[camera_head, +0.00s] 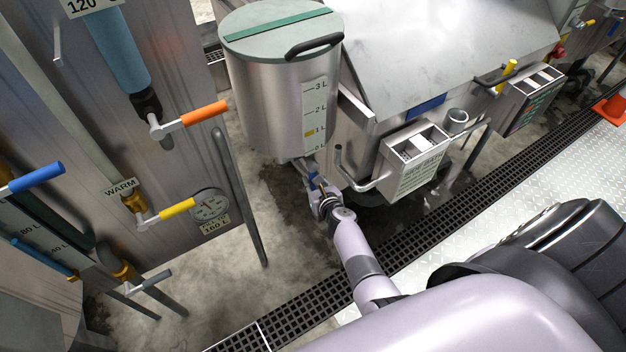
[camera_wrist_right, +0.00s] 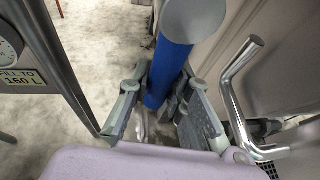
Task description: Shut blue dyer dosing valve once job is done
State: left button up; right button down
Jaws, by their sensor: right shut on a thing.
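The steel dosing tank (camera_head: 275,95) has a grey-green lid and a scale strip marked 0 to 3 L, with a yellow mark near 1 L. It stands beside the dyer (camera_head: 450,45), which carries a blue plate (camera_head: 425,107). Under the tank is the dosing valve with a blue handle (camera_head: 313,181), mostly covered by my right gripper (camera_head: 322,197). In the wrist view the blue handle (camera_wrist_right: 170,70) runs between the fingers of my right gripper (camera_wrist_right: 165,105), which is shut on it. The valve body is largely hidden. My left gripper is not in view.
At left, a steel panel holds an orange-handled valve (camera_head: 205,112), a yellow-handled valve (camera_head: 177,209) and a gauge (camera_head: 209,206). A bent steel handle (camera_head: 360,184) and a sample box (camera_head: 412,160) sit right of my gripper. A floor grate (camera_head: 400,243) crosses below.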

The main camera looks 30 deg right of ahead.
jog(key=shift+a, duration=0.1)
jog(key=c, duration=1.4)
grip_release()
jog(key=shift+c, duration=0.2)
